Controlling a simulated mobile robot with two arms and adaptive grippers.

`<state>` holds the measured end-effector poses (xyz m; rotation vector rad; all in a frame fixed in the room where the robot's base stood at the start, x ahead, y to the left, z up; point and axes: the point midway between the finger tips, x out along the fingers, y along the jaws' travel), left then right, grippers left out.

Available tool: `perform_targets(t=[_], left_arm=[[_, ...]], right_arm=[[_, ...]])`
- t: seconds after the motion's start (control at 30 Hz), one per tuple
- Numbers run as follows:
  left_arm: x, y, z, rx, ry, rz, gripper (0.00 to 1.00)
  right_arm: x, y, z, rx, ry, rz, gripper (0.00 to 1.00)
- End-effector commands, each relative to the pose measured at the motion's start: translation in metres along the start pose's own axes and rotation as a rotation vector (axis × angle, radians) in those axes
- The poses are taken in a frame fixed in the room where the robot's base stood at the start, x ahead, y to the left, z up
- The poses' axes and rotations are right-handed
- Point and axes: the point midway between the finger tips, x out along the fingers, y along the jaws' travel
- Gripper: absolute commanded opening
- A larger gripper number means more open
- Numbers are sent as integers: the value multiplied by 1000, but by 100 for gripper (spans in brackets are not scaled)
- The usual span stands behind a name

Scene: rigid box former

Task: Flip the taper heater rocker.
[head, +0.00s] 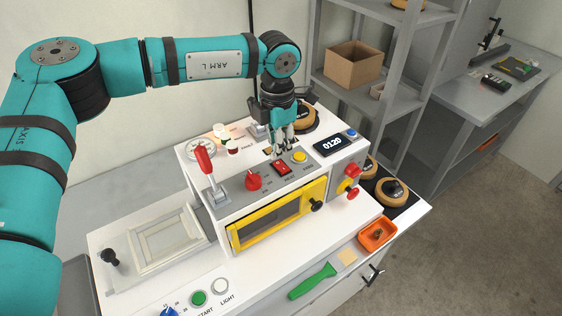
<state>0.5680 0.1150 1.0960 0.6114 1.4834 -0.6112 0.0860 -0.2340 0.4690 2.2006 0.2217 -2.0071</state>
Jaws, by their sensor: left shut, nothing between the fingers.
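A red rocker switch (281,167) sits in a dark plate on the machine's grey top panel, between a red knob and a yellow button. Its label is too small to read surely, and I cannot tell which way it is tilted. My left gripper (283,151) is shut and empty, pointing down just behind the rocker. The fingertips look close to its back edge; I cannot tell whether they touch. My right gripper is out of view.
A red-handled lever (205,163), the red knob (253,181) and the yellow button (299,157) flank the rocker. A display (331,144) reads 0120. A yellow-framed window (280,215) is below. A green scraper (312,282) and orange tray (377,233) lie in front.

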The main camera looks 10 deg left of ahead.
Motion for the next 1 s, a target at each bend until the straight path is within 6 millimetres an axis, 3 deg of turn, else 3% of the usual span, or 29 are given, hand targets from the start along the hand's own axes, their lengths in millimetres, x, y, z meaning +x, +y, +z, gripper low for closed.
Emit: perform_targets(t=[0.5, 1.0], left_arm=[[-41, 0, 0, 0, -1, 0, 0], [-42, 0, 0, 0, 0, 0, 0]], right_arm=[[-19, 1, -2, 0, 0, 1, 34], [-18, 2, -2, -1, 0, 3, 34]])
